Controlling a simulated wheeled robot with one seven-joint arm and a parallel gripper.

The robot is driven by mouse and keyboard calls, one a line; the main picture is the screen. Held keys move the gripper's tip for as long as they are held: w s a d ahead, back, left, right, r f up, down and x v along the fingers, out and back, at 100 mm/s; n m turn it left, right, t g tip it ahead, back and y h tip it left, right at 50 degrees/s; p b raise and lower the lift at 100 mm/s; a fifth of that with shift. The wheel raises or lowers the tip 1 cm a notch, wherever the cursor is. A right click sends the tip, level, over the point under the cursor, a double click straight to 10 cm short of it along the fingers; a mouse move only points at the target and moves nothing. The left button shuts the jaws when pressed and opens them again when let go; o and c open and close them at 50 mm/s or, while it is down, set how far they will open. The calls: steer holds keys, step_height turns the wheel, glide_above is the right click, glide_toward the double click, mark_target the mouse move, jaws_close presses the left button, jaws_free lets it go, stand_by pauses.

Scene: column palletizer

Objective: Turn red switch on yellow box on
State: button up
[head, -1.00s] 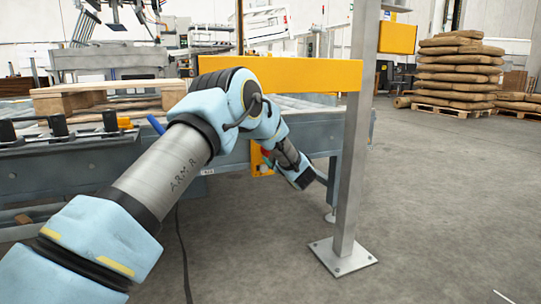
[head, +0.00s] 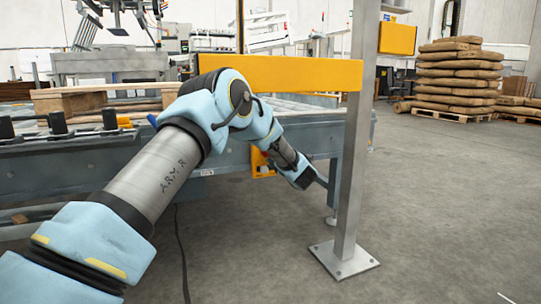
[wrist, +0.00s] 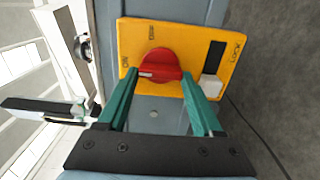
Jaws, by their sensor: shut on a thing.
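The yellow box (wrist: 215,48) fills the upper middle of the wrist view, with the words ON and LOCK on its face. The red switch (wrist: 160,64) is a round knob on it. A white mark on the knob points left, toward the side with the word ON. My gripper (wrist: 160,76) has its two green fingers on either side of the knob and is shut on it. In the head view a strip of the yellow box (head: 257,164) shows behind my arm. There my arm hides most of the switch and my fingertips.
A conveyor frame (head: 60,175) with a wooden pallet (head: 70,102) lies left. Sacks (head: 460,75) are stacked at the back right. The floor at right is clear.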

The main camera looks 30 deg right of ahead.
steer(key=shift+f, duration=0.1)
steer(key=o, duration=1.4)
steer(key=shift+c, duration=0.2)
steer(key=s+a+p, duration=0.1)
steer(key=s+p, duration=0.3)
steer(key=s, duration=0.6)
steer(key=shift+s+a, duration=0.15)
steer(key=shift+s, duration=0.25)
